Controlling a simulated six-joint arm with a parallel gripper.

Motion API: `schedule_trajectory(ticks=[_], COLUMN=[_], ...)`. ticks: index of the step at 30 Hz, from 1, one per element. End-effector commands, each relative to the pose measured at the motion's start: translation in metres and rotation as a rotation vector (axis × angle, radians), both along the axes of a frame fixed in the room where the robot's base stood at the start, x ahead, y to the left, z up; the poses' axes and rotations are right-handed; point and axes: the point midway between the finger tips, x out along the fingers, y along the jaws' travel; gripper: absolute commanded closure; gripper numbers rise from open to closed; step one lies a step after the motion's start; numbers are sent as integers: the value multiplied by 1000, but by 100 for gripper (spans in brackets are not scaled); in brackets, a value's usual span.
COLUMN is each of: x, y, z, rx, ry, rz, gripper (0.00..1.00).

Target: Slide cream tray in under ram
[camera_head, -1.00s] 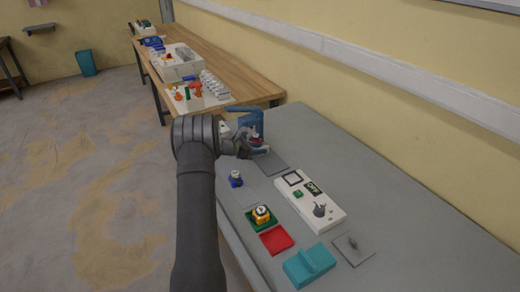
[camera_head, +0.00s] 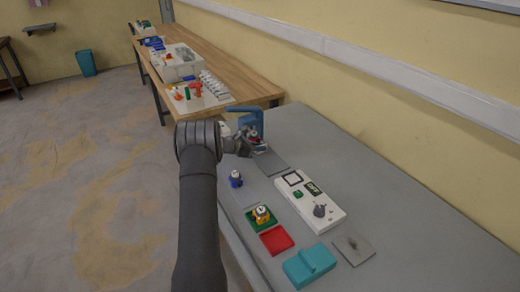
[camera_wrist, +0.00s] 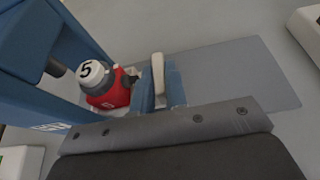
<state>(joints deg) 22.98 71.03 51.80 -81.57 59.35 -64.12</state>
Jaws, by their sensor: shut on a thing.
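The blue press (camera_head: 247,116) stands at the far end of the grey table. In the wrist view its blue frame (camera_wrist: 30,40) fills the left side, with a grey cylindrical ram (camera_wrist: 57,69) showing beside the part. A red part with a white cap marked 5 (camera_wrist: 103,88) stands upright close to the frame. The cream tray shows mainly as an upright cream tab (camera_wrist: 158,64); most of its base is hidden by the part and my gripper. My gripper (camera_wrist: 158,88) is shut on this tab, its blue-grey fingers on both sides. I cannot tell whether the part is centred under the ram.
A grey mat (camera_wrist: 225,70) lies under the tray. Nearer on the table are a blue part (camera_head: 236,179), a yellow part on a green pad (camera_head: 261,215), a red tray (camera_head: 276,240), a white control box (camera_head: 310,200) and a teal block (camera_head: 309,265). The table's right side is clear.

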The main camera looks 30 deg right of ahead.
Motion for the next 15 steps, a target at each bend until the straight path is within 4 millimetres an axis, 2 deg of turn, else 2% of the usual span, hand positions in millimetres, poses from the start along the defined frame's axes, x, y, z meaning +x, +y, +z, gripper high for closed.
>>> schedule_trajectory(ticks=[6,15], x=[24,30], y=[0,1], z=[0,1], rx=[-1,1], ry=[-1,-3], rz=[1,5], gripper=[100,100])
